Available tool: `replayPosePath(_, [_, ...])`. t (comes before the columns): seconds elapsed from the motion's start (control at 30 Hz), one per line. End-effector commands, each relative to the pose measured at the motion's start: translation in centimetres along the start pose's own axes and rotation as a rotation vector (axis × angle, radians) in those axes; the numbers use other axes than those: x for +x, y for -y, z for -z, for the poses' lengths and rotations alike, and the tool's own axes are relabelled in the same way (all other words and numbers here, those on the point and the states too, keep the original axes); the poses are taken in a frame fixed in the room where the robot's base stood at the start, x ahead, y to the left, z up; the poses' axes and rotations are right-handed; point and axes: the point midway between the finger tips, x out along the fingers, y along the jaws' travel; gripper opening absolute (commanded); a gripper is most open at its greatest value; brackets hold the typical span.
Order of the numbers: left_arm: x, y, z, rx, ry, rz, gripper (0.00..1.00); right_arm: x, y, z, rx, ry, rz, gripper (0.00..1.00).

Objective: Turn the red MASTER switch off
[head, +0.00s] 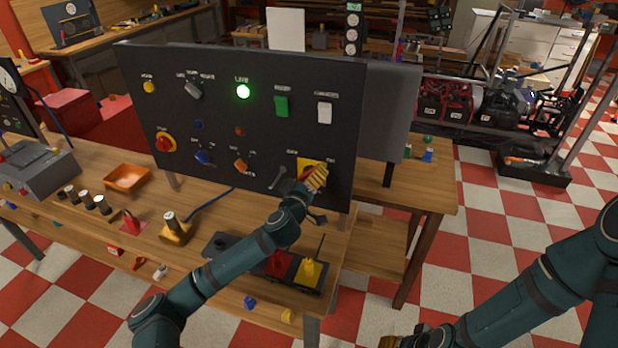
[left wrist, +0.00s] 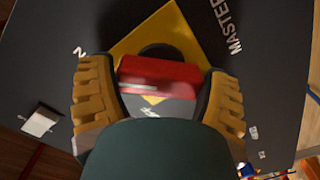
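The red MASTER switch (left wrist: 160,76) sits on a yellow plate (head: 304,163) at the lower right of the dark control panel (head: 225,120). OFF and ON labels stand above the plate. In the left wrist view, its red handle lies crosswise between the two yellow-and-black fingers of my left gripper (left wrist: 158,100). Both fingers appear to touch the handle's ends, so the gripper looks shut on it. In the head view, my left gripper (head: 314,182) covers much of the switch. My right gripper (head: 402,341) shows only partly at the bottom edge; its fingers are unclear.
A green LINE lamp (head: 243,91) glows on the panel. Other knobs and a red round button (head: 164,143) are to the left. The wooden bench holds an orange tray (head: 127,177) and a black tray with red and yellow pieces (head: 308,271) below my left arm.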

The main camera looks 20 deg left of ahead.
Motion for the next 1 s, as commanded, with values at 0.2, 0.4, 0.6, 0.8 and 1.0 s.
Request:
replayPosePath(0.2, [0.0, 0.0, 0.0, -0.003, 0.000, 0.001, 0.42, 0.0, 0.0, 0.0, 0.000, 0.000, 0.000, 0.47])
replayPosePath(0.4, [0.0, 0.0, 0.0, -0.041, 0.001, 0.001, 0.42, 0.0, 0.0, 0.0, 0.000, 0.000, 0.000, 0.47])
replayPosePath(0.6, [0.0, 0.0, 0.0, -0.138, 0.001, 0.000, 0.42, 0.1, -0.1, 0.0, 0.000, 0.000, 0.000, 0.47])
replayPosePath(0.8, [0.0, 0.1, -0.1, -0.289, 0.000, 0.001, 0.42, 0.5, -0.2, -0.1, 0.000, 0.000, -0.001, 0.47])
replayPosePath(1.0, [0.0, 0.2, -0.1, -0.476, 0.000, 0.002, 0.42, 1.1, -0.4, -0.1, 0.000, 0.000, -0.002, 0.47])
